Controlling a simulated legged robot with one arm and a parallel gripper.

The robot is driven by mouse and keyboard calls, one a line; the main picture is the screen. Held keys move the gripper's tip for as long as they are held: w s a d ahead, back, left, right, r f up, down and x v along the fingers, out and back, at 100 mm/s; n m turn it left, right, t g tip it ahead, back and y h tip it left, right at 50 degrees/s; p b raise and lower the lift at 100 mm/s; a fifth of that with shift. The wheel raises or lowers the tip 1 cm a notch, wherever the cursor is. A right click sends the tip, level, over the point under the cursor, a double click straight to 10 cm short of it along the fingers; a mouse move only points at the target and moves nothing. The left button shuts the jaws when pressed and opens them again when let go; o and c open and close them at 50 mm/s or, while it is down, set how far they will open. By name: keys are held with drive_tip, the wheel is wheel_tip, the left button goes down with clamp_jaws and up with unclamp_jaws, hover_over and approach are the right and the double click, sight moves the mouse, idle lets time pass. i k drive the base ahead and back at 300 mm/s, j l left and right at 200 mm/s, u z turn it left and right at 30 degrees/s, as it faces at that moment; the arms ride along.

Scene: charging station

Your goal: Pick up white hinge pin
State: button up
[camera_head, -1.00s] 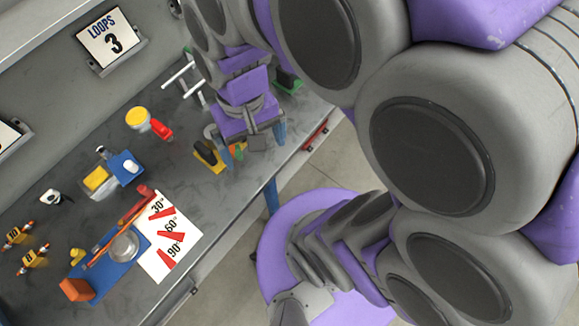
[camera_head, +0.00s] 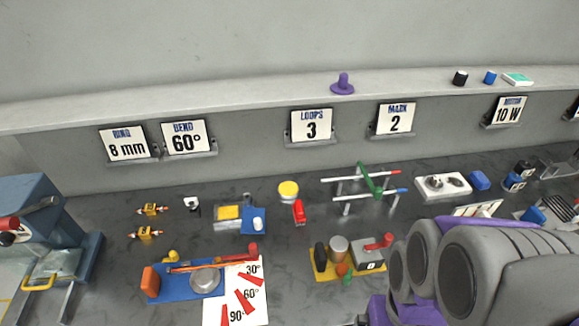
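I cannot tell for sure which thing is the white hinge pin. One small white piece (camera_head: 258,223) sits on a blue block (camera_head: 252,233) beside a yellow-topped grey tray (camera_head: 228,213). Another small white piece with a dark part (camera_head: 193,206) lies on the bench left of the tray. Both are too small to make out in detail. My arm fills the lower right corner with grey and purple links. My gripper's fingers do not show; they are out of frame or behind my arm.
The grey bench carries a blue bending jig (camera_head: 181,286), an angle card (camera_head: 228,312), a yellow-based fixture (camera_head: 322,272) and a rod rack (camera_head: 360,188). A blue machine (camera_head: 50,205) stands left. Signs such as the LOOPS card (camera_head: 311,125) line the back wall.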

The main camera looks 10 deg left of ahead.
sight(193, 201)
drive_tip(key=u, duration=1.4)
